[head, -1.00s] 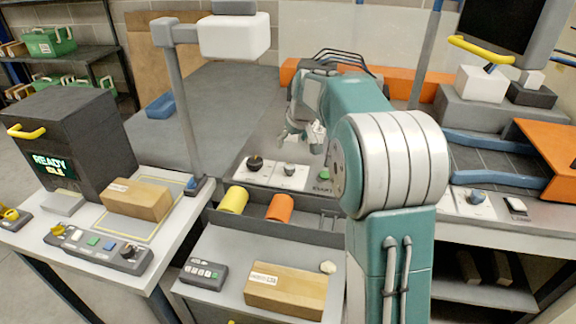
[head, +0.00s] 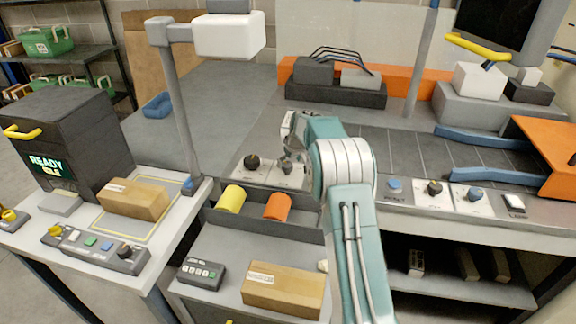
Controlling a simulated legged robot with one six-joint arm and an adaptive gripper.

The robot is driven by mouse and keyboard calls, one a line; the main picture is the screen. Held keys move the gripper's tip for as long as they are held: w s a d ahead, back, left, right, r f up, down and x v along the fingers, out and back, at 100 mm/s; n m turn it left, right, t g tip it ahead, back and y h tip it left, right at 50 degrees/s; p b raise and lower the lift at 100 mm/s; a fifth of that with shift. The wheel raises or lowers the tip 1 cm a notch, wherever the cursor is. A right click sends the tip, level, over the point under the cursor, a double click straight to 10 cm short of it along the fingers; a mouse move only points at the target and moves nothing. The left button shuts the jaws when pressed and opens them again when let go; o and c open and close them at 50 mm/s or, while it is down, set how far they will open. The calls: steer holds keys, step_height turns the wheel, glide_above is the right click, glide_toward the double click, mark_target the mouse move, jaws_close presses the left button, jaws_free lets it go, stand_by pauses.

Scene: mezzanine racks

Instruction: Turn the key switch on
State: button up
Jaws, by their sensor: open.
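A row of panel controls runs along the front edge of the conveyor bench. A black rotary knob (head: 251,162) stands on a white plate at the left. A small grey switch (head: 287,168) stands on the white plate next to it; I cannot tell whether it is the key switch. My gripper (head: 293,160) is open, pointing down right at this grey switch and partly covering it; contact cannot be told. Further right are a blue button (head: 395,185), a black knob (head: 434,188), a grey-blue knob (head: 475,195) and a white rocker switch (head: 515,203).
My arm covers the panel's middle. A grey post (head: 178,115) with a white head rises at the left. Yellow (head: 231,199) and orange (head: 277,207) rolls and a cardboard box (head: 284,290) lie in front. A black cabinet (head: 68,145) reads READY.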

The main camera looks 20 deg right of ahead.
steer(key=shift+x, duration=1.05)
steer(key=shift+a, duration=0.15)
steer(key=c, duration=1.2)
steer(key=shift+o, duration=0.2)
steer(key=shift+m, duration=0.4)
steer(key=m+h, duration=0.1)
steer(key=m, duration=0.2)
steer(key=shift+a+f+m+h, duration=0.1)
steer(key=shift+m+h, duration=0.3)
steer(key=m, duration=0.2)
steer(key=m+h, duration=0.1)
steer(key=m, duration=0.1)
steer(key=shift+m+g+h, duration=0.3)
steer(key=shift+g, duration=0.1)
steer(key=m+g+h, duration=0.1)
steer(key=m, duration=0.3)
steer(key=shift+a+f, duration=0.1)
steer(key=shift+w+m+g+h, duration=0.15)
steer(key=shift+m+g, duration=0.25)
steer(key=shift+m, duration=0.7)
steer(key=shift+s+m+g+h, duration=0.1)
steer(key=shift+m+g+h, duration=0.25)
steer(key=shift+m, duration=0.75)
